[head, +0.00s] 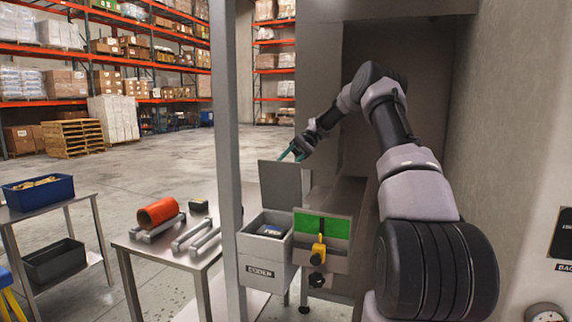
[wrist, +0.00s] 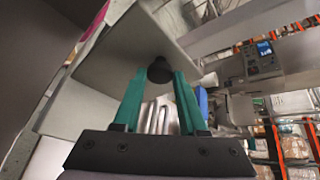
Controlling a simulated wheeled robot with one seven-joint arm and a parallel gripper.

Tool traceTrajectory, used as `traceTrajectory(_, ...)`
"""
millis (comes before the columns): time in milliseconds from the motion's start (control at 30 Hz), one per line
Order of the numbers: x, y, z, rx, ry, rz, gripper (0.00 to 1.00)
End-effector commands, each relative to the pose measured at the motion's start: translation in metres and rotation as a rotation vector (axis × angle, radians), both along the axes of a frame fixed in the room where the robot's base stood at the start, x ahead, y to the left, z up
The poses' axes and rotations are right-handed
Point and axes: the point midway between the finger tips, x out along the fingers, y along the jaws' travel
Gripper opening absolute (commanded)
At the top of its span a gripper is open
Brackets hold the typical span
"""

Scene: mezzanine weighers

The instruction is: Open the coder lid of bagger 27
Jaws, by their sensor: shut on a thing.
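The grey coder box (head: 265,273) stands beside the upright post, with a small label on its front. Its flat grey lid (head: 280,188) stands raised, close to upright, at the back of the box, so the inside shows. A dark item with a pale label (head: 271,230) lies in the box. My gripper (head: 291,155) is at the lid's top edge. In the wrist view its teal fingers (wrist: 160,85) are shut on a dark round knob (wrist: 160,70) on the lid's face (wrist: 112,52). The box number is too small to read.
A box with a green panel (head: 334,236) and a yellow lever (head: 318,249) adjoins the coder on the right. A steel table (head: 150,247) at left holds an orange roll (head: 158,212) and metal bars. A grey post (head: 228,130) rises close beside the coder. A wall is at right.

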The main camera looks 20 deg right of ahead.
Motion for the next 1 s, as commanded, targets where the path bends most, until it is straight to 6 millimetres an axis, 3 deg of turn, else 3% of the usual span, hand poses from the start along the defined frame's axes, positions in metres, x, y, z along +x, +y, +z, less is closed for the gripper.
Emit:
traceTrajectory(400,0.0,0.0,-0.001,0.004,0.009,0.002,0.0)
traceTrajectory(433,0.0,0.0,-0.001,0.004,0.009,0.002,0.45)
traceTrajectory(500,0.0,0.0,-0.001,0.004,0.008,0.002,0.71)
traceTrajectory(833,0.001,-0.001,0.0,0.003,0.007,0.001,0.71)
traceTrajectory(1000,0.011,-0.014,0.006,0.006,0.005,0.0,0.71)
